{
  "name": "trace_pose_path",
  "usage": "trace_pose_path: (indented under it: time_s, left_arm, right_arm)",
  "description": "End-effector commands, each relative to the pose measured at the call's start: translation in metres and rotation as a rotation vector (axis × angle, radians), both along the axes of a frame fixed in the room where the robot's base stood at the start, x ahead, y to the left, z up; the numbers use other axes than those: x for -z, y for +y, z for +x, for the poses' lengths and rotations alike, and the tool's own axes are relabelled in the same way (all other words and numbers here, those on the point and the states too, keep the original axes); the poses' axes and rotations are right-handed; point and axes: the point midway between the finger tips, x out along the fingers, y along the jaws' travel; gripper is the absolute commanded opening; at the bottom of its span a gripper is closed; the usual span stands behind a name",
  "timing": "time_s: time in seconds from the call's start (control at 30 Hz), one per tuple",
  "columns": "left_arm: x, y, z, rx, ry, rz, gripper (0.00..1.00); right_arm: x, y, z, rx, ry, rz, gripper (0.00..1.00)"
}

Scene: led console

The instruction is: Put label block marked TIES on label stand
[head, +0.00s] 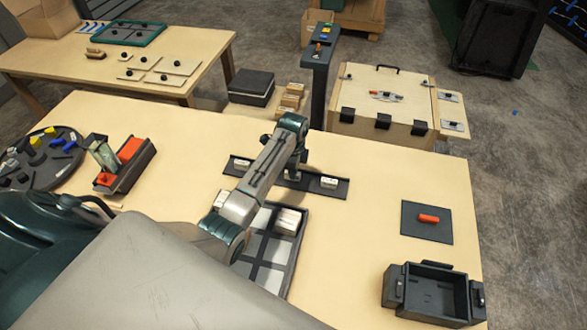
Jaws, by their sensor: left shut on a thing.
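The label stand (312,184) is a long dark strip on the middle of the table. A white label block stands at its left end (242,163) and another white label block near its right end (328,182). My left gripper (293,174) is at the middle of the stand, between these two blocks. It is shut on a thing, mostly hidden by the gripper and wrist. I cannot tell whether that thing touches the stand. The lettering on the blocks is too small to read. My right gripper is not in view.
A dark compartment tray (294,247) with a white block (288,222) lies partly under my left arm. A dark mat (416,228) with a red piece (428,218) and a black box (432,294) are at the right. A red-filled holder (130,168) and round tray (25,178) are at the left.

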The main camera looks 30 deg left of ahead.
Motion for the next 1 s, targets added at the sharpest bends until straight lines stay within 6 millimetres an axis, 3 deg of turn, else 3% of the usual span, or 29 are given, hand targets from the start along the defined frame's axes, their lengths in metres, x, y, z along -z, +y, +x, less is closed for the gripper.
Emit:
trace_pose_path:
  time_s: [0.1,0.13,0.23,0.67,1.0]
  left_arm:
    - [0.003,0.000,0.000,0.000,0.001,0.000,0.00]
    - [0.003,0.000,0.000,0.000,0.001,0.000,0.17]
    - [0.003,0.000,0.000,0.000,0.001,0.000,0.37]
    - [-0.007,0.000,0.001,0.000,-0.003,0.001,0.37]
    - [-0.078,0.001,0.002,0.000,-0.007,0.001,0.37]
  right_arm:
    - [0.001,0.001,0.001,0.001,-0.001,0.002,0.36]
    - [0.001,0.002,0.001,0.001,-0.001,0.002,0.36]
    - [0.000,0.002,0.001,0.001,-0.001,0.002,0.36]
    - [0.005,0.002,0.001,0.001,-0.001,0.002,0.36]
    - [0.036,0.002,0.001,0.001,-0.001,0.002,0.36]
